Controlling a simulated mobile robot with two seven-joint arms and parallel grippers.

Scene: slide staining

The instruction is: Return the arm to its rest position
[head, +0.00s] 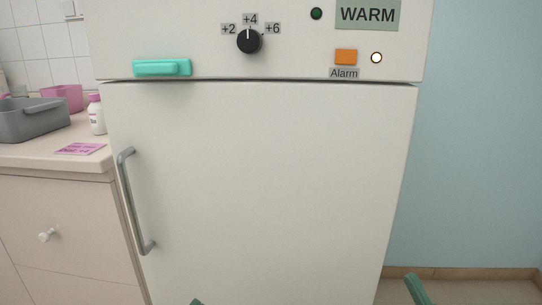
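Two small green parts of mine poke up at the bottom edge of the head view. One tip (198,301) is at the lower middle left, and a longer slanted one (418,290) is at the lower right. The rest of both arms is cut off below the frame. Whether the fingers are open or shut does not show. Both parts appear in front of the white fridge's lower area and the floor, clear of its handle. Nothing is seen held.
The white fridge (270,190) has a shut door with a metal handle (130,200), a dial (249,40), an orange alarm button (346,57) and a WARM display (367,14). A counter (40,155) at left bears a grey basin (30,122) and bottle (96,115). Floor shows at right.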

